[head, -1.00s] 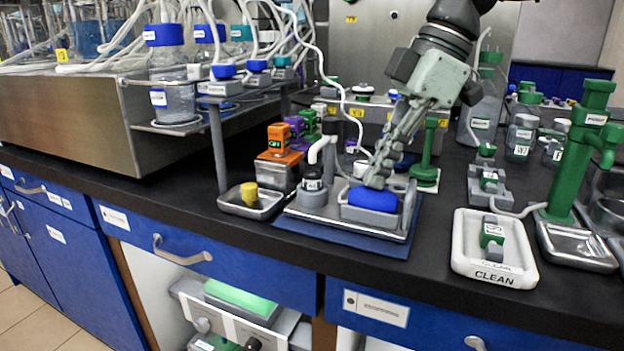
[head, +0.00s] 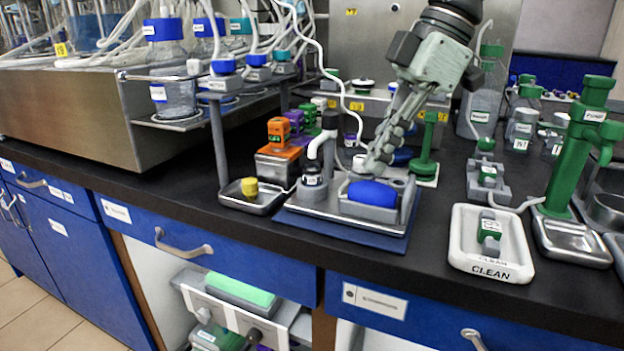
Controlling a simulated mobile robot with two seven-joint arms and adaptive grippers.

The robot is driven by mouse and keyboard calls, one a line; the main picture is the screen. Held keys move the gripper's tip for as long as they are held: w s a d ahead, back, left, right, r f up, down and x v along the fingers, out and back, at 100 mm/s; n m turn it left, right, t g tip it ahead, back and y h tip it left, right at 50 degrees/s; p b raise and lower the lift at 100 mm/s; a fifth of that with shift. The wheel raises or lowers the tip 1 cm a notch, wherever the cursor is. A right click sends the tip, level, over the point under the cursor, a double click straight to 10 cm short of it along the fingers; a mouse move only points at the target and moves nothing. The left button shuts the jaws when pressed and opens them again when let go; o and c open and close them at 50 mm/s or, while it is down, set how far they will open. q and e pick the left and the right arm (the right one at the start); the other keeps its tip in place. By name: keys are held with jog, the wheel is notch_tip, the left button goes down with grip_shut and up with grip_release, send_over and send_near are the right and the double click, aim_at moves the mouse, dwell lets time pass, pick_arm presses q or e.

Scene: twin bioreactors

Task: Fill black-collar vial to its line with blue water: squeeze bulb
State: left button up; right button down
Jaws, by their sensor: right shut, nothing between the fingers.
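The blue bulb (head: 371,193) lies in a grey cradle on a metal tray (head: 342,221) over a blue mat. My right gripper (head: 372,168) is shut and empty, with its fingertips just above and behind the bulb; I cannot tell whether they touch it. The black-collar vial (head: 313,178) stands on the left of the same tray, under a white bent spout (head: 322,142). Its water level and line are too small to make out. My left gripper is not in view.
A small dish with a yellow piece (head: 249,187) sits left of the tray. A white tray marked CLEAN (head: 491,268) and a green pump (head: 583,145) stand to the right. Orange-topped blocks (head: 279,131) stand behind left. Black counter between the trays is clear.

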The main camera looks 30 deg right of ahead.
aim_at(373, 183)
jog(key=shift+f, duration=0.15)
jog(key=shift+f+b, duration=0.55)
jog(key=shift+f, duration=0.2)
jog(key=shift+f+b, duration=0.55)
jog(key=shift+f, duration=0.1)
jog(key=shift+r, duration=0.1)
jog(key=shift+r+p, duration=1.2)
jog(key=shift+r, duration=0.2)
jog(key=shift+f, duration=0.1)
